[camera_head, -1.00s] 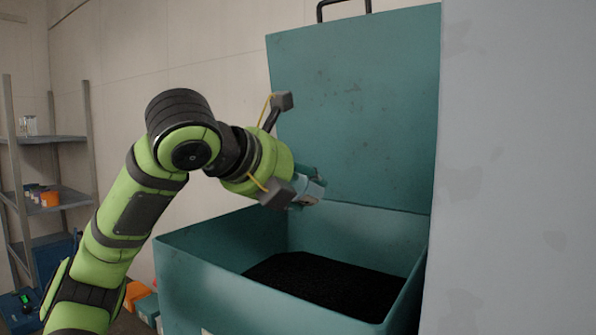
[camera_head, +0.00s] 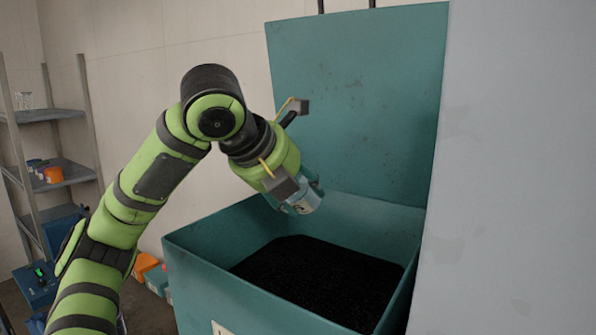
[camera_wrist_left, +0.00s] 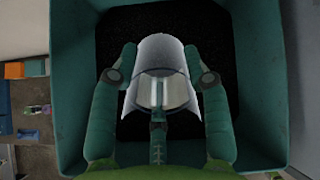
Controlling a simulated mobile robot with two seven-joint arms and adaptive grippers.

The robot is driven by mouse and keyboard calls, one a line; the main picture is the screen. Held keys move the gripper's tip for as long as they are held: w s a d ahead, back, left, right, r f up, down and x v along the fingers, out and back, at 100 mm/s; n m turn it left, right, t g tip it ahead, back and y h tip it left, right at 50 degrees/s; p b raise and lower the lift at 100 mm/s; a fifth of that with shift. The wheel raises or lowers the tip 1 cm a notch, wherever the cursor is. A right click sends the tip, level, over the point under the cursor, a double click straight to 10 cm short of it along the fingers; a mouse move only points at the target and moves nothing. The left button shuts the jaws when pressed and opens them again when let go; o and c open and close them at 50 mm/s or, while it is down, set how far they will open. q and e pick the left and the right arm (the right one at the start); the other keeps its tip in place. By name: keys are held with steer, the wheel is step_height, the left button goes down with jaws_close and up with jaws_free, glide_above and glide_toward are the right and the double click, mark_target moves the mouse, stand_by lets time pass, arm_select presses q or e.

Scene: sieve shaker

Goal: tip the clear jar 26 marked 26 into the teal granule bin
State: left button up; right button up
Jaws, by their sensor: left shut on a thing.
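The teal granule bin (camera_head: 262,300) stands open in the head view, its lid (camera_head: 355,100) raised at the back and black granules (camera_head: 318,277) inside. My left gripper (camera_head: 296,194) is above the bin, tilted down toward the granules. In the left wrist view the jar (camera_wrist_left: 160,55) sits between the two fingers, over the bin's dark inside (camera_wrist_left: 220,40). My right gripper is not in view.
A pale grey panel (camera_head: 520,170) stands close on the right of the bin. A shelf rack (camera_head: 60,183) with glassware and small tubs is at the far left. Orange (camera_head: 145,266) and teal boxes lie on the floor left of the bin.

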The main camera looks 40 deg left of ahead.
arm_select(q)
steer(key=shift+d+g, duration=0.1)
steer(key=shift+g, duration=0.2)
steer(key=shift+w+f, duration=0.1)
steer(key=shift+s+g, duration=0.35)
steer(key=shift+g, duration=1.05)
steer(key=shift+s+g+h, duration=0.25)
steer(key=shift+g+h, duration=0.05)
steer(key=shift+g, duration=0.7)
steer(key=shift+f, duration=0.1)
